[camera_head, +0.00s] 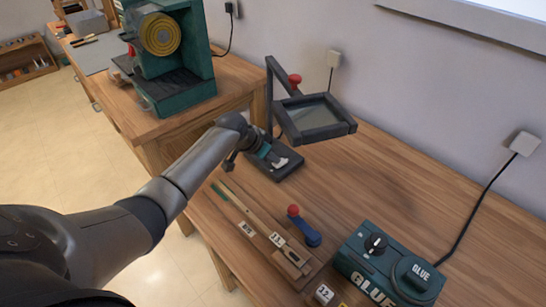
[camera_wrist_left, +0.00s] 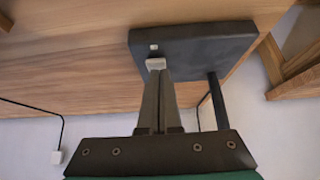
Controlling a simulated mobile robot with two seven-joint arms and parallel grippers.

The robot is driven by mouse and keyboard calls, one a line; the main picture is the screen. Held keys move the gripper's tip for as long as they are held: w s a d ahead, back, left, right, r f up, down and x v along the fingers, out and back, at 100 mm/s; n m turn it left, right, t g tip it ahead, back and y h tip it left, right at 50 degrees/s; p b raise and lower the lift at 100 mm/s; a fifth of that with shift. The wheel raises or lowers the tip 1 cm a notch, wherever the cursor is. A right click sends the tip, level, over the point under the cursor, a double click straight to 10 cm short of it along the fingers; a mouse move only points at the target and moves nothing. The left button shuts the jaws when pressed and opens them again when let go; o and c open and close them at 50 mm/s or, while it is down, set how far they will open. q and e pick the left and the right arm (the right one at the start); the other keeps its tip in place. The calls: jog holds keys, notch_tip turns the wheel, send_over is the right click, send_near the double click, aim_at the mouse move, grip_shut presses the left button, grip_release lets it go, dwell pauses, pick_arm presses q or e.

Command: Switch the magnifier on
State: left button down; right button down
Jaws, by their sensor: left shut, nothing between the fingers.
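The magnifier stands on the wooden bench, with a dark square lens frame (camera_head: 316,118) on a dark post and a red knob (camera_head: 295,79) beside it. Its dark base (camera_head: 288,172) sits below; in the left wrist view the base (camera_wrist_left: 215,45) fills the upper middle. A small pale spot (camera_wrist_left: 154,47), perhaps the switch, shows on the base near its edge. My left gripper (camera_head: 278,162) is over the base. In the wrist view its shut fingers (camera_wrist_left: 156,65) point at the base just beside the pale spot; I cannot tell whether they touch. My right gripper is not in view.
A green glue box (camera_head: 385,265) with a black knob is at the front right. A wooden rail with numbered tags (camera_head: 272,238) and a blue lever with a red ball (camera_head: 303,228) lie in front. A green machine (camera_head: 172,60) stands behind left. The bench right of the magnifier is clear.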

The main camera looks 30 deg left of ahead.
pick_arm(q)
jog(key=shift+s+f+t+h+b, duration=0.3)
jog(key=shift+f+t+b, duration=0.1)
jog(key=shift+f+t, duration=0.15)
jog(key=shift+w+r, duration=0.1)
jog(key=shift+r, duration=0.05)
jog(key=shift+w, duration=0.15)
jog(key=shift+w+d+r, duration=0.2)
jog(key=shift+w+r, duration=0.15)
jog(key=shift+w, duration=0.2)
